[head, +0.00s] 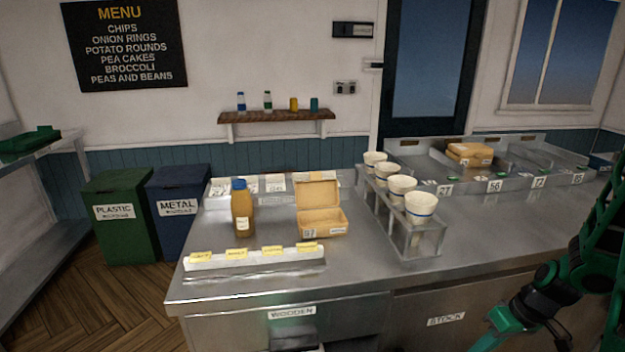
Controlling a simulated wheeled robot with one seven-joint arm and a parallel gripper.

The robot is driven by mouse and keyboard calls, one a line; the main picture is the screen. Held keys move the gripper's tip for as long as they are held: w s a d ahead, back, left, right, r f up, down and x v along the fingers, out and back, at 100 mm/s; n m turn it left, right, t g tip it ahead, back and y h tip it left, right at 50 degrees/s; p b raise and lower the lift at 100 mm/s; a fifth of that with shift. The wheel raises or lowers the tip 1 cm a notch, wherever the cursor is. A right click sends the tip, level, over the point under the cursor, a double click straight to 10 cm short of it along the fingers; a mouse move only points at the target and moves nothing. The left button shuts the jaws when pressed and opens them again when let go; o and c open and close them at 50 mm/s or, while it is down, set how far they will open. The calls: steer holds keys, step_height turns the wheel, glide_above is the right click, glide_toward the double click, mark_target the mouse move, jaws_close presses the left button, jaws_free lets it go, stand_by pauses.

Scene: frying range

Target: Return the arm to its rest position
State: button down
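My green and black arm (560,280) shows at the lower right, in front of the counter's right part. It bends down and leaves the picture at the bottom and right edges. I cannot make out gripper fingers on it, so my gripper is not visible. No object is seen in contact with the visible arm links.
The steel counter (360,262) holds a sauce bottle (242,212), an open box (322,222), a rack of several cups (412,232) and a labelled strip (254,263). A closed box (470,152) lies in the back trough. Green (125,230) and blue (180,225) bins stand left.

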steer(key=s+r+m+g+h, duration=0.1)
steer(key=s+r+m+h, duration=0.2)
steer(key=s+r+m, duration=0.5)
steer(key=shift+s+d+r+m+h, duration=0.3)
steer(key=shift+s+d+r, duration=0.15)
steer(key=shift+s+r, duration=5.75)
steer(key=shift+w+r, duration=0.7)
